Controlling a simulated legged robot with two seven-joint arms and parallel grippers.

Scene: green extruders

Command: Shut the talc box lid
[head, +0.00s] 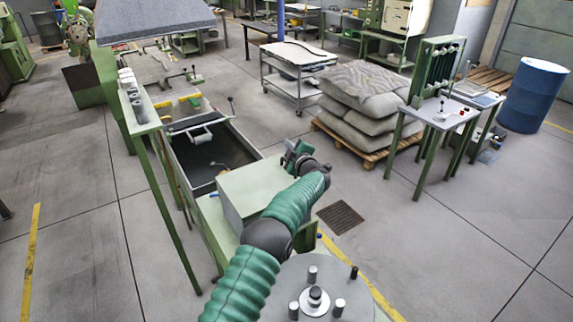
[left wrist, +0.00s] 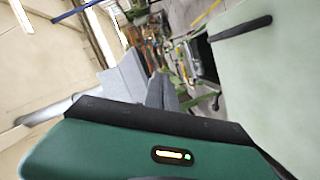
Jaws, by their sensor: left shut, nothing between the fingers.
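A long green box (head: 254,138) stands left of centre in the head view, with part of its dark inside open to view. A pale green panel (head: 245,188), which looks like the lid, is at its near end; I cannot tell its exact angle. A pale panel with a dark bar handle (left wrist: 241,28) fills the right of the left wrist view. My left gripper (head: 291,150) is above and beside the panel's right edge, apparently apart from it. Its grey fingers (left wrist: 163,90) are shut and empty. My arm hides part of the box's near side. My right gripper is out of view.
Stacked sacks (head: 365,90) on a pallet, a control table (head: 440,113) and a blue drum (head: 535,95) stand right. The floor right of my arm is clear around a drain grate (head: 341,217).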

